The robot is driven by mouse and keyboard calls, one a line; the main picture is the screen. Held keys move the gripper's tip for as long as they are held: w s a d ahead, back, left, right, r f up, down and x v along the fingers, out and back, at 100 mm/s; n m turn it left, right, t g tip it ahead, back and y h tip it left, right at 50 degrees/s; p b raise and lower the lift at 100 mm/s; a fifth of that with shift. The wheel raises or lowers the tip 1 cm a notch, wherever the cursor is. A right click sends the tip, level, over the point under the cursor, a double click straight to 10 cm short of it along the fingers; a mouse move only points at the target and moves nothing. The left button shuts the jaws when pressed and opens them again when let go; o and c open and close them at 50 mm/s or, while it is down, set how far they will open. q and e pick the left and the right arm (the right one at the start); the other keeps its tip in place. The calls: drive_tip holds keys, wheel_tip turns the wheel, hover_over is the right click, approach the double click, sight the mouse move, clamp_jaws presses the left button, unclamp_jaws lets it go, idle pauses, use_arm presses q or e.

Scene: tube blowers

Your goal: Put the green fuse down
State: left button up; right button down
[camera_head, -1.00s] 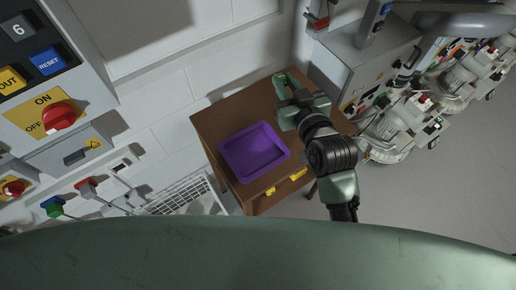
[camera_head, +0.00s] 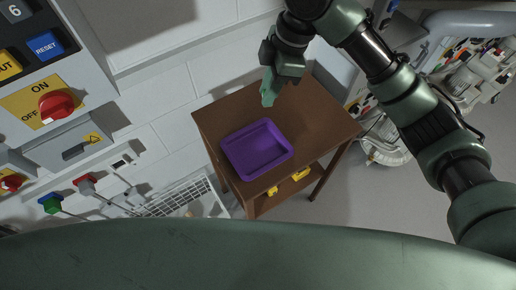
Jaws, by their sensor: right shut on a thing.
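My right gripper (camera_head: 268,97) hangs fingers-down above the back left part of the brown wooden table, behind the purple tray. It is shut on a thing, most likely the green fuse. The fuse cannot be told apart from the green fingers, so its shape and tilt are not clear. The purple tray (camera_head: 229,158) lies on the front left part of the table (camera_head: 315,125) and looks empty. My left gripper is not in view.
Free tabletop lies right of the tray. A wall panel with a red rotary switch (camera_head: 57,104) and a blue RESET button (camera_head: 45,47) is at left. Red and green handles (camera_head: 50,203) and a white wire rack (camera_head: 180,197) are below it. Grey machines stand at right.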

drive_tip(key=shift+s+d+f, duration=0.1)
drive_tip(key=shift+d+f, duration=0.15)
drive_tip(key=shift+d, duration=0.05)
wheel_tip(320, 180, down, 19)
drive_tip(key=shift+f+p, duration=0.1)
drive_tip(key=shift+p, duration=0.85)
drive_tip(key=c, duration=1.3)
unclamp_jaws()
drive_tip(key=shift+a, duration=0.1)
drive_tip(key=b+v, duration=0.1)
drive_tip(key=v, duration=1.1)
drive_tip(key=shift+a, duration=0.1)
